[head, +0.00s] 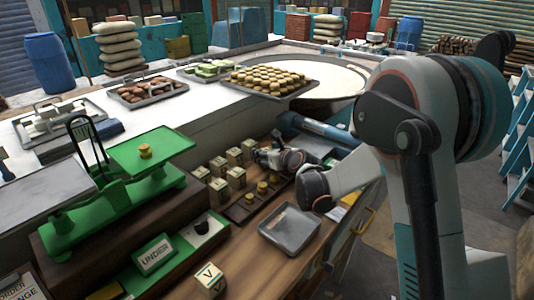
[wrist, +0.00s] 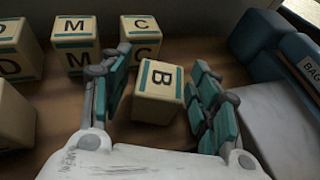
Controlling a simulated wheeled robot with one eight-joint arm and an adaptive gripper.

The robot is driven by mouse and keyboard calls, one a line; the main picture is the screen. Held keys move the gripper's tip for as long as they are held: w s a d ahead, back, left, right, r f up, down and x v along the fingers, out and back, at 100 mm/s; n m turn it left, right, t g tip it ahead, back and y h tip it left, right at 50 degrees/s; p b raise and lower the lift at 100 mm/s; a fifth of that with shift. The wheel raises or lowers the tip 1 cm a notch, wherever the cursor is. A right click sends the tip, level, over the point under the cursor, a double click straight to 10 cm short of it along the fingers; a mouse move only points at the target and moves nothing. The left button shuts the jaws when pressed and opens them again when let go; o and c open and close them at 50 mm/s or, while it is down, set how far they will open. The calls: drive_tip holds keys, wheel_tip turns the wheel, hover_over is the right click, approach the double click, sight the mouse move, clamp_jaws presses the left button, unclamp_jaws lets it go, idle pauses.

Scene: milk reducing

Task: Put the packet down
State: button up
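A cream cube packet with a teal band and the letter B (wrist: 157,92) is between the two fingers of my gripper (wrist: 161,62) in the wrist view. The fingers stand apart on either side of it, with narrow gaps showing, and it appears to rest on the brown wooden surface. In the head view my gripper (head: 264,157) is low over the bench, just right of a group of similar cubes (head: 235,177); the B packet cannot be made out there. The wrist view also shows cubes marked M (wrist: 75,45), C (wrist: 141,37) and D (wrist: 18,50) beyond and left.
Small brass weights (head: 262,188) sit in a dark holder near the cubes. A grey metal tray (head: 289,230) lies in front. A V cube (head: 209,280) and an UNDER sign (head: 155,255) are nearer. A green balance scale (head: 110,205) stands left. A bag-labelled box (wrist: 305,62) is right.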

drive_tip(key=shift+r, duration=0.2)
drive_tip(key=p+v, duration=0.3)
drive_tip(key=v, duration=0.9)
drive_tip(key=shift+f, duration=0.1)
drive_tip(key=shift+s+d+r+n, duration=0.2)
drive_tip(key=shift+r+n, duration=0.1)
drive_tip(key=s+d+r+n+g+h, duration=0.15)
drive_tip(key=s+d+r+n, duration=0.25)
drive_tip(key=s+n, duration=0.4)
drive_tip(key=s+d+r+n+g+h, duration=0.1)
drive_tip(key=s+d+r+n+h, duration=0.1)
drive_tip(key=s+d+r+n, duration=0.45)
drive_tip(key=s+d+f+n+g+h, duration=0.1)
drive_tip(key=s+d+n, duration=0.2)
drive_tip(key=s+n, duration=0.4)
drive_tip(key=s+d+f+n+g+h, duration=0.1)
drive_tip(key=s+d+f+n+h, duration=0.1)
drive_tip(key=s+n, duration=0.6)
drive_tip(key=s+d, duration=0.1)
drive_tip(key=s, duration=0.3)
drive_tip(key=shift+s+d+f, duration=0.15)
drive_tip(key=shift+s+d, duration=0.05)
drive_tip(key=shift+d, duration=0.2)
